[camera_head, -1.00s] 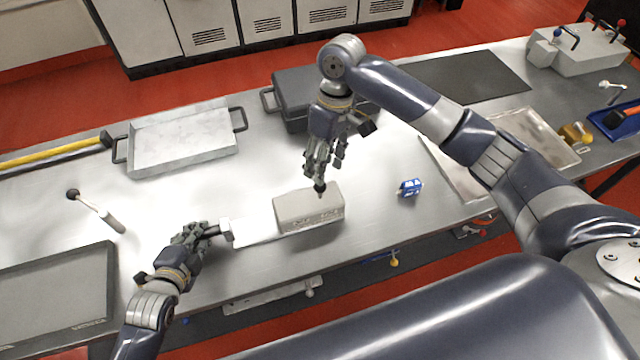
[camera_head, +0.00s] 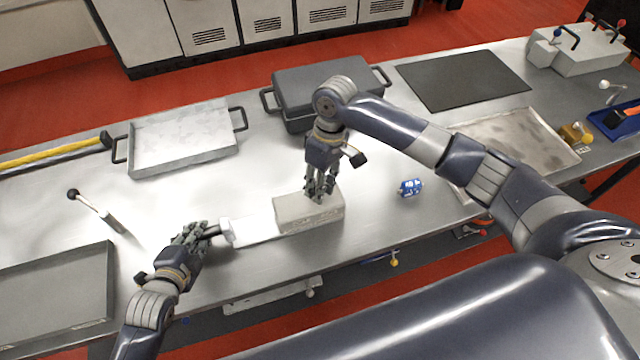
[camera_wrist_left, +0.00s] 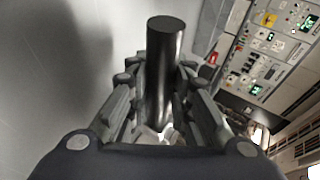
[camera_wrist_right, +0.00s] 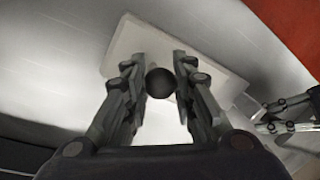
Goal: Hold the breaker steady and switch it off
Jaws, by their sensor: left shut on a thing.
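The breaker is a beige box (camera_head: 300,219) on the metal table, with a flat white arm (camera_head: 258,229) reaching left to a white block (camera_head: 227,230). My left gripper (camera_head: 203,235) is shut on the breaker's black handle (camera_wrist_left: 165,60), at the left end of that arm. My right gripper (camera_head: 319,194) is over the box, pointing down. In the right wrist view, a dark round knob (camera_wrist_right: 160,83) lies between its spread fingers, with narrow gaps on both sides. The fingers hide the knob in the head view.
A small blue item (camera_head: 410,187) lies right of the breaker. A dark lidded case (camera_head: 305,92) stands behind my right gripper, and a grey tray (camera_head: 185,142) behind left. A lever with a black knob (camera_head: 73,194) stands at left.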

